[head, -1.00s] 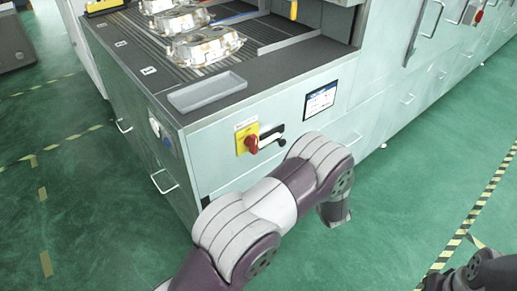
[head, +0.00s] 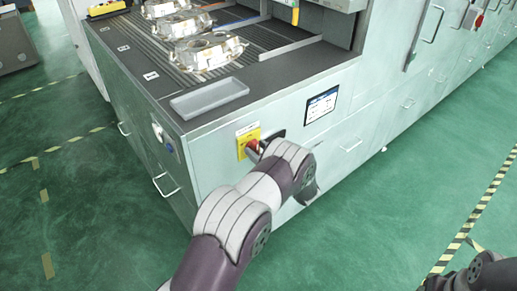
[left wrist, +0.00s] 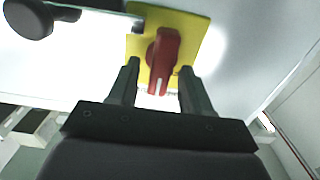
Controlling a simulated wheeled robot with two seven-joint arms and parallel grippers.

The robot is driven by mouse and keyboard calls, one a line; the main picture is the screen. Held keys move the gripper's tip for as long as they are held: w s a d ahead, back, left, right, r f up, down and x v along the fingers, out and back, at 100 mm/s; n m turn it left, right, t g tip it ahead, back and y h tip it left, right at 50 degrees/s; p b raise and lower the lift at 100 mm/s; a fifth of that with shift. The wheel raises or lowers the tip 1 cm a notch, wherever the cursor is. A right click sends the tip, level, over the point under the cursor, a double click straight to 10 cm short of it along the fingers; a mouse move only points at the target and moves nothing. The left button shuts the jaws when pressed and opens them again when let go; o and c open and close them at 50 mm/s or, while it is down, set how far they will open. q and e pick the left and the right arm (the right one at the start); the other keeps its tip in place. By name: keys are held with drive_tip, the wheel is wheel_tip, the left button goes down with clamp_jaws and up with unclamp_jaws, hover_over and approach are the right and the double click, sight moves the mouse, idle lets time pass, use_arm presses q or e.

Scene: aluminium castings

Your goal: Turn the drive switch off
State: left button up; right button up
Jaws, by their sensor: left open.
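The drive switch is a red rotary knob (head: 252,146) on a yellow plate (head: 242,135) on the front of the pale green cabinet. In the left wrist view the red knob (left wrist: 163,58) stands on the yellow plate (left wrist: 190,28), its grip bar running roughly up and down the picture. My left gripper (left wrist: 160,69) is open, with one finger on each side of the knob. Gaps show between the fingers and the knob. In the head view my left wrist covers most of the gripper.
A black-ended handle (left wrist: 28,18) sticks out beside the plate. A display panel (head: 321,104) is on the cabinet front to the right. A grey tray (head: 209,97) and several castings (head: 211,51) lie on top. Green floor in front is open.

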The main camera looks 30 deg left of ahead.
use_arm(q)
clamp_jaws()
drive_tip(key=shift+m, duration=0.3)
drive_tip(key=shift+w+d+f+m, duration=0.1)
drive_tip(key=shift+w+f+m, duration=0.1)
drive_tip(key=shift+m, duration=2.65)
drive_tip(key=shift+w+d+f+m, duration=0.1)
drive_tip(key=shift+w+f+m, duration=0.05)
drive_tip(key=shift+m, duration=2.75)
drive_tip(key=shift+w+f+m, duration=0.15)
drive_tip(key=shift+w+m, duration=0.05)
drive_tip(key=shift+m, duration=2.65)
